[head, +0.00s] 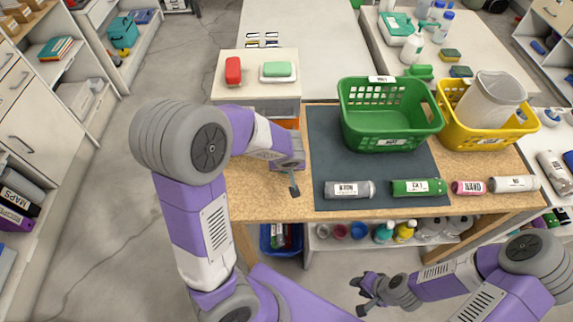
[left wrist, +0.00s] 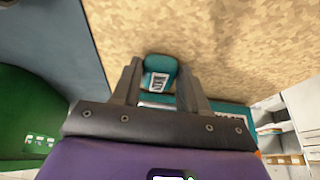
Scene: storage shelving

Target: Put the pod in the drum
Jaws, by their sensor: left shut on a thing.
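My left gripper (head: 294,186) is over the left part of the cork-coloured tabletop, left of the dark mat. In the left wrist view its two fingers (left wrist: 160,82) are shut on a small teal block with a white label (left wrist: 159,66), which I take for the pod. In the head view the block is hidden. A white round tub (head: 492,98), possibly the drum, stands tilted in a yellow basket (head: 490,138) at the right, well away from the left gripper. My right gripper (head: 357,297) is open and empty, low in front of the table.
A green basket (head: 385,130) stands on the dark mat (head: 330,150). Labelled cylinders, grey (head: 350,189), green (head: 419,187), pink (head: 468,187) and white (head: 513,184), lie along the front edge. A white cabinet (head: 258,92) with red and green items stands behind the left gripper.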

